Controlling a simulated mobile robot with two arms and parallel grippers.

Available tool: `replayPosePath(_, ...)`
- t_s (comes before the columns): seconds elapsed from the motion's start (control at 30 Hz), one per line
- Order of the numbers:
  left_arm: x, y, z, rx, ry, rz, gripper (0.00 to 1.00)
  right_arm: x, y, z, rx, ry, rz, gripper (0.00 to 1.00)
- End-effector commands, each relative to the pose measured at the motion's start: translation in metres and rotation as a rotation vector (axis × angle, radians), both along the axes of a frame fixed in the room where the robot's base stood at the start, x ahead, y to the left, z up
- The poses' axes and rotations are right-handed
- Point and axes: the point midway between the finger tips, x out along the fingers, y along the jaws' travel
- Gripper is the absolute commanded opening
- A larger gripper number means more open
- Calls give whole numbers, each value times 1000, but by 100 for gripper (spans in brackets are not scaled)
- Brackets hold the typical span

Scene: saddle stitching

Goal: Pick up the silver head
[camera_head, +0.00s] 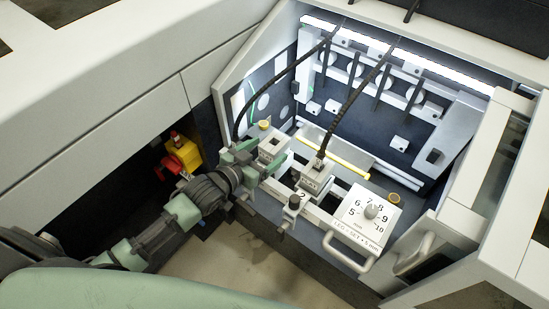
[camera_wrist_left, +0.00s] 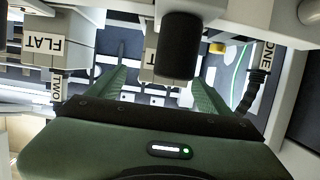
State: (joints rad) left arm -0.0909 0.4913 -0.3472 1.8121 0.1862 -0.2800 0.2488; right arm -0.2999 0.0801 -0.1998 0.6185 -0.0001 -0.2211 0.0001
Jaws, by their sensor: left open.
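A silver block-shaped head (camera_head: 272,147) sits on the rail inside the lit machine bay in the head view. A second silver head (camera_head: 316,178), with a dark cable at its top, sits to its right. My left gripper (camera_head: 261,157) is open at the near side of the first head, with its green fingers to either side. In the left wrist view the two green fingers (camera_wrist_left: 160,92) stand apart, and a pale lettered block (camera_wrist_left: 150,68) shows between them, partly hidden by a black knob (camera_wrist_left: 180,46). I cannot tell whether the fingers touch it. My right gripper is not in view.
Another pale block marked FLAT (camera_wrist_left: 45,50) is at the left of the wrist view. In the head view a numbered dial panel (camera_head: 362,215) and a grab handle (camera_head: 347,252) stand to the right. Dark cables (camera_head: 355,95) hang over the heads. A red and yellow switch (camera_head: 180,155) is left of the bay.

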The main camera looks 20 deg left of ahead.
Motion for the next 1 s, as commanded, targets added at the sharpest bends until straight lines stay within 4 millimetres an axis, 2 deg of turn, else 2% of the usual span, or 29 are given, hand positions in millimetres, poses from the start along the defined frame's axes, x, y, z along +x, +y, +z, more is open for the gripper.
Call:
replayPosePath(0.27,30,-9,-3,0,-1,0,80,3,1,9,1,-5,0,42)
replayPosePath(0.4,52,-14,-4,0,-2,0,80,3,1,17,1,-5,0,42)
replayPosePath(0.5,63,-19,-11,-1,0,0,80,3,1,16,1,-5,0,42)
replayPosePath(0.6,69,-21,-14,0,0,-1,80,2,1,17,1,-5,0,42)
replayPosePath(0.83,70,-22,-15,0,0,-1,80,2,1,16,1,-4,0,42)
replayPosePath(0.87,70,-22,-15,0,0,-1,74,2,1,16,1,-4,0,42)
replayPosePath(1.0,70,-21,-15,0,0,-1,36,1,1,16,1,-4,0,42)
